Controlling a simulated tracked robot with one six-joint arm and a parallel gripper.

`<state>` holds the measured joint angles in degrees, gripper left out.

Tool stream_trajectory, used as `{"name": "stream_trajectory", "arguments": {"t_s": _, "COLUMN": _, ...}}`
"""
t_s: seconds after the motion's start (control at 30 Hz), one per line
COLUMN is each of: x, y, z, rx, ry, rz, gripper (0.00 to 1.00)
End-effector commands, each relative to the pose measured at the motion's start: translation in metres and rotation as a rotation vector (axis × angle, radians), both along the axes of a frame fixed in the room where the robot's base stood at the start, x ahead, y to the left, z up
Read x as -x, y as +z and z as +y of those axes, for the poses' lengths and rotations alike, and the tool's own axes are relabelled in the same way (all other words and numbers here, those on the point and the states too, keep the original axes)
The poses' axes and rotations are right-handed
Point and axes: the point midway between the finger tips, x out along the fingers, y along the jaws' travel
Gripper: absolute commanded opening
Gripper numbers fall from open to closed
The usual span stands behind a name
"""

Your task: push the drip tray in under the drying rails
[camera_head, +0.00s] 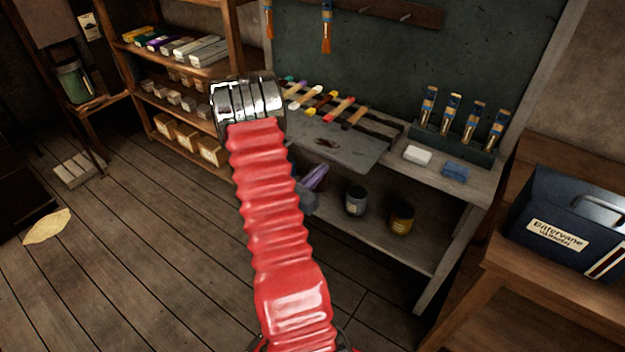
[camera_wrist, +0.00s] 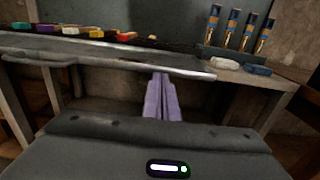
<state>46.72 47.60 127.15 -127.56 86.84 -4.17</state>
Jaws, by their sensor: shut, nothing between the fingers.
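The drip tray (camera_head: 340,150) is a flat grey tray with a dark smudge, lying on the bench. Its near part sticks out in front of the drying rails (camera_head: 378,124), which carry a row of colourful-handled tools. In the wrist view the tray's front edge (camera_wrist: 190,71) runs across the picture. My gripper (camera_head: 318,174) has purple fingers, shut and empty, in front of the tray's near edge and seemingly a little below it. The fingertips (camera_wrist: 161,78) overlap that edge in the wrist view; I cannot tell whether they touch. My red arm hides the tray's left end.
A white block (camera_head: 417,155) and a blue block (camera_head: 455,171) lie right of the tray, before a brush stand (camera_head: 455,145). Two jars stand on the shelf below, a grey one (camera_head: 355,200) and a yellow one (camera_head: 401,218). The floor at left is mostly clear.

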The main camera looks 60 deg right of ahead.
Motion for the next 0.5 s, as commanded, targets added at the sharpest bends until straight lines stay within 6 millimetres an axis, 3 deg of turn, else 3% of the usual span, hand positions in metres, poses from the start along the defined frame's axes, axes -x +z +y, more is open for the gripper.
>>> {"name": "stream_trajectory", "arguments": {"t_s": 0.2, "x": 0.005, "y": 0.000, "z": -0.027, "rx": 0.000, "ry": -0.002, "rz": -0.001, "gripper": 0.00}}
{"name": "stream_trajectory", "arguments": {"t_s": 0.5, "x": 0.006, "y": -0.001, "z": -0.035, "rx": -0.001, "ry": 0.000, "rz": 0.001, "gripper": 0.00}}
